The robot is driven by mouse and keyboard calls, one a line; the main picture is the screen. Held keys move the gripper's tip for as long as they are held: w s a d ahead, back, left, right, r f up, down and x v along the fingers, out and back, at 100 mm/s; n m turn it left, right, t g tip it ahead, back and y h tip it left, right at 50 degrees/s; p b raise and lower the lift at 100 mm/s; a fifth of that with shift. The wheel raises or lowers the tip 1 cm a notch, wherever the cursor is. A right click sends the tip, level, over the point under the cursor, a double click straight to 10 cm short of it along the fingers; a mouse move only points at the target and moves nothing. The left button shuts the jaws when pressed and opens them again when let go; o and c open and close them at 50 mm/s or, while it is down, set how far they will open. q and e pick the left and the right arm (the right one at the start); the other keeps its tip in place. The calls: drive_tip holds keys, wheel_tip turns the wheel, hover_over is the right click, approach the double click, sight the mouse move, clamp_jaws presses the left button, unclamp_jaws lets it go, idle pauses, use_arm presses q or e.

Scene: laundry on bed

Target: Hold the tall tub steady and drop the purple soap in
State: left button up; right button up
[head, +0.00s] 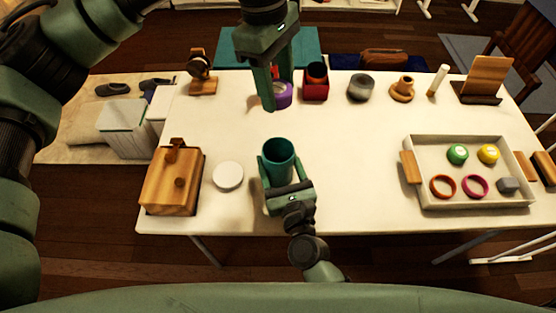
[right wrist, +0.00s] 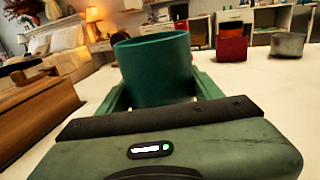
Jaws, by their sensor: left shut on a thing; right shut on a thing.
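The tall teal tub (head: 279,160) stands upright and open-topped near the front middle of the table. My right gripper (head: 279,178) is shut around its sides; in the right wrist view the tub (right wrist: 153,72) sits between the fingers. The purple soap (head: 284,96) is a small round piece at the back middle, behind the tub in the head view. My left gripper (head: 277,98) is shut on it, and a finger hides its left part. I cannot tell whether the soap touches the table. The tub's bottom inside is dark.
A red box (head: 316,88) stands close right of the soap, with a grey pot (head: 361,88) farther right. A white disc (head: 228,176) and a wooden box (head: 172,182) lie left of the tub. A tray (head: 468,201) is at right. Bare table separates soap and tub.

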use_arm(q)
drive_tip(key=shift+f, duration=0.1)
wheel_tip(320, 180, down, 13)
idle(1.4)
drive_tip(key=o, duration=1.5)
drive_tip(key=shift+c, duration=0.2)
drive_tip(key=r, duration=0.4)
drive_tip(key=a+r, duration=0.1)
drive_tip(key=r, duration=0.3)
drive_tip(key=w+r, duration=0.1)
drive_tip(key=r, duration=0.3)
drive_tip(key=shift+a, duration=0.3)
